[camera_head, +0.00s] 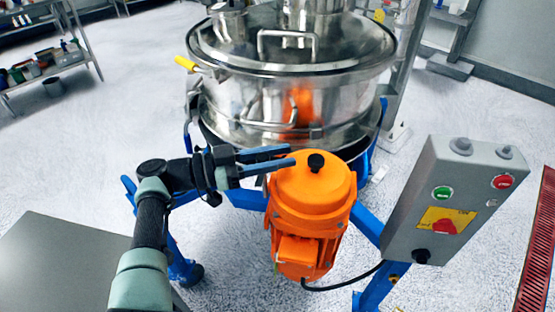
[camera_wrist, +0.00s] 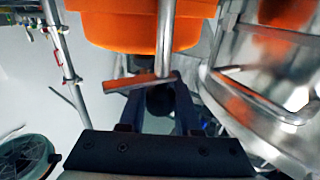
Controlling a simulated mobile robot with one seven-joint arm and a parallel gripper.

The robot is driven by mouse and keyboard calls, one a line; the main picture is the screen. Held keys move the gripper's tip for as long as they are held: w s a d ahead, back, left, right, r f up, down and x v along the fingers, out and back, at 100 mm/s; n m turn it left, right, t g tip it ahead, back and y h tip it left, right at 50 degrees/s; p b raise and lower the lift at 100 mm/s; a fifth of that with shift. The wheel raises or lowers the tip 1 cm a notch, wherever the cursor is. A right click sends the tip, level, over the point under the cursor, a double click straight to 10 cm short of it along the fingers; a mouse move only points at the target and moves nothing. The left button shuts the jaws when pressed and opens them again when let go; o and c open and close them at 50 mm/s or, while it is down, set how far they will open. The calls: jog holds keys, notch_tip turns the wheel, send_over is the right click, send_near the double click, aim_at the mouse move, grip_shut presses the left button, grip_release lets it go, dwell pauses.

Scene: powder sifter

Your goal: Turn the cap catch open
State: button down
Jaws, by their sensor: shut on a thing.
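The orange motor (camera_head: 312,200) stands upright in front of the steel sifter drum, with a black knob (camera_head: 316,162) on its top. My gripper (camera_head: 292,154) reaches in from the left, its two blue fingers pointing right, level with the motor's top edge. The wrist view shows a metal crossbar on a rod, apparently the cap catch (camera_wrist: 140,84), right at the tips of my gripper (camera_wrist: 157,92). The jaws are shut on it, though the fingers' contact is partly hidden. The catch cannot be made out in the head view. The motor's orange housing (camera_wrist: 120,22) is close by.
The steel drum (camera_head: 230,100) with lid handle and yellow-handled lever (camera_head: 186,63) stands just behind. A grey control box (camera_head: 440,240) is at right, with a black cable running to the motor. A grey table (camera_head: 60,265) is at lower left. The left floor is mostly clear.

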jog(key=shift+d, duration=0.1)
jog(key=c, duration=0.6)
grip_release()
jog(key=b+v, duration=0.8)
jog(key=v, duration=0.5)
